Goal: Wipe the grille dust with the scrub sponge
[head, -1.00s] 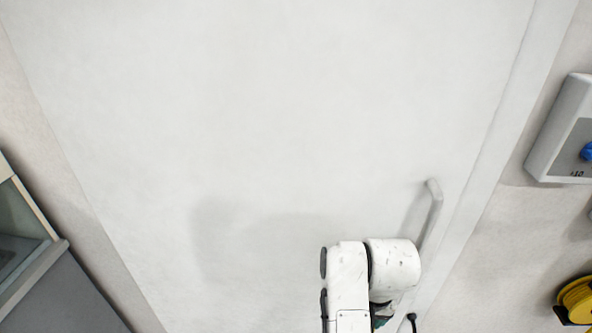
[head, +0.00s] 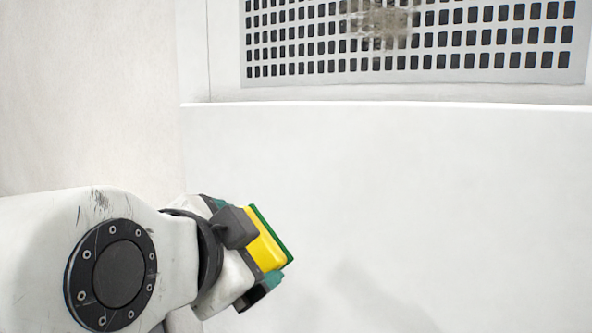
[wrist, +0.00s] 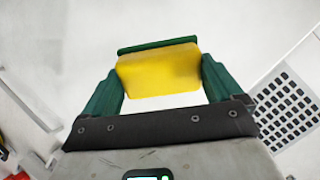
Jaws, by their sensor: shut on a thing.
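My gripper (head: 262,254) is shut on the scrub sponge (head: 265,243), a yellow block with a green scouring layer facing away from the gripper. In the wrist view the sponge (wrist: 158,74) sits between the two green fingers of my gripper (wrist: 160,76). The grille (head: 480,74) is a light panel with rows of dark slots at the top right of the head view. A brown-grey dust patch (head: 385,22) lies on its upper part, cut by the frame's top edge. The sponge is apart from the grille, below and left of it. The grille (wrist: 283,98) also shows at the wrist view's right.
A white ledge (head: 380,104) runs below the grille. A plain white surface (head: 450,210) below it is clear. A beige wall (head: 90,100) stands at the left. A handle-like bar (wrist: 30,112) shows at the wrist view's left.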

